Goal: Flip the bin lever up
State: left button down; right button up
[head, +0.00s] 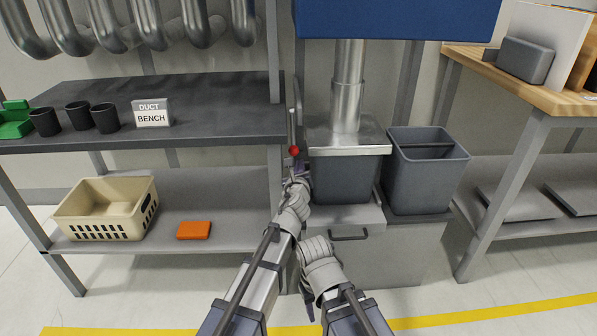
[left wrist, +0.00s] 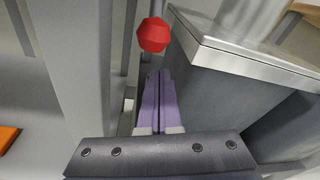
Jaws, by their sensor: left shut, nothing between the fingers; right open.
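The bin lever is a thin metal rod with a red knob (head: 293,151) at its lower end, beside the left edge of the metal hood over the bin. The red knob also shows in the left wrist view (left wrist: 154,35), just beyond the fingertips. My left gripper (left wrist: 154,78) is shut and empty, close below the knob; contact cannot be told. In the head view my left gripper (head: 298,168) is partly hidden by its wrist. The grey bin (head: 345,183) sits under the metal hood (head: 347,136). My right gripper (head: 308,281) is open and empty, low in front of the cabinet.
A second grey bin (head: 427,172) stands to the right on the cabinet (head: 400,255). The dark bench (head: 200,125) with black cups and a duct sign is at left, its grey post close to my left gripper. A wooden table (head: 510,80) stands at right.

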pick_arm(q)
jog(key=shift+s+a+r+p, duration=0.15)
jog(key=shift+a+r+p, duration=0.1)
jog(key=shift+r, duration=0.35)
jog(key=shift+s+a+r+p, duration=0.15)
jog(key=shift+r+p, duration=0.1)
jog(key=shift+r, duration=0.3)
pick_arm(e)
notch_tip(320, 180, up, 2)
jog(key=shift+a+r, duration=0.1)
jog(key=shift+a, duration=0.05)
pick_arm(q)
notch_tip(320, 180, up, 19)
jog(key=w+g+p, duration=0.1)
jog(key=g+p, duration=0.8)
jog(key=p, duration=2.5)
jog(key=shift+n, duration=0.4)
pick_arm(e)
notch_tip(320, 180, up, 34)
